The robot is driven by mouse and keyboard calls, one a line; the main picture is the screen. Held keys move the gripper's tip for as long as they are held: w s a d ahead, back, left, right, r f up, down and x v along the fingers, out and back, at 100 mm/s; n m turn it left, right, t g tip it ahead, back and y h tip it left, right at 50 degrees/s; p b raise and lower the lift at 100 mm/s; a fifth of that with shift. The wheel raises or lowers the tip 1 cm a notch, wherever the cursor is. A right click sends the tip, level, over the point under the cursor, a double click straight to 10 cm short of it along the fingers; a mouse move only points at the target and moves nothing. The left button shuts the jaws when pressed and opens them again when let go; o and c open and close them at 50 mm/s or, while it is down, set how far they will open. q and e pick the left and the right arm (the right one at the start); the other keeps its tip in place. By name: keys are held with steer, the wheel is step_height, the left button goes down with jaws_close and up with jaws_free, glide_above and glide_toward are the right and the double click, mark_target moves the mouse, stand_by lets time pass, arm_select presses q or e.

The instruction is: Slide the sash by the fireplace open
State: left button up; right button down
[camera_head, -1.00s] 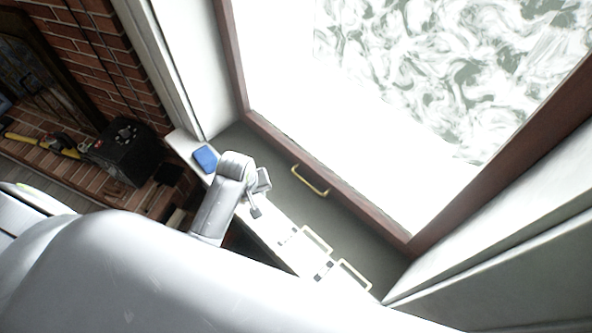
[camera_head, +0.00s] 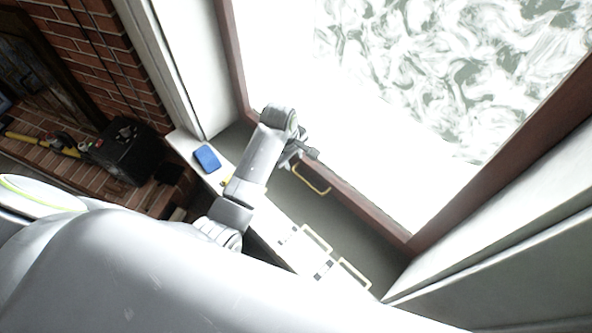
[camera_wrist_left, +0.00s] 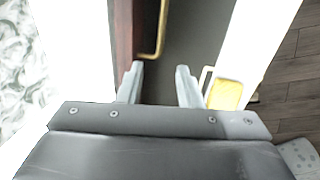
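The window sash (camera_head: 375,218) has a reddish-brown frame around a bright pane, and its lower rail runs along the grey sill. A brass bar handle (camera_head: 311,180) is on the rail; it also shows in the left wrist view (camera_wrist_left: 162,38), just ahead of the fingers and left of centre. My left gripper (camera_head: 303,150) is at the rail, close to the handle's upper-left end. In the left wrist view its two fingers (camera_wrist_left: 160,80) are apart with nothing between them. The handle is not between the fingers. My right gripper is not in view.
A white ledge (camera_head: 278,238) edges the grey sill, with two pale handles (camera_head: 317,238) (camera_head: 353,274) along it. A blue object (camera_head: 207,158) lies at its left end. A yellow object (camera_wrist_left: 226,95) is right of the fingers. A black box (camera_head: 125,152) stands by the brick fireplace.

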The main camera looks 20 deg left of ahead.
mark_target(297, 174)
arm_select(q)
steer(key=f, duration=0.3)
steer(key=w+f, duration=0.1)
steer(key=f, duration=0.5)
steer(key=shift+w+d+b, duration=0.3)
jaws_close()
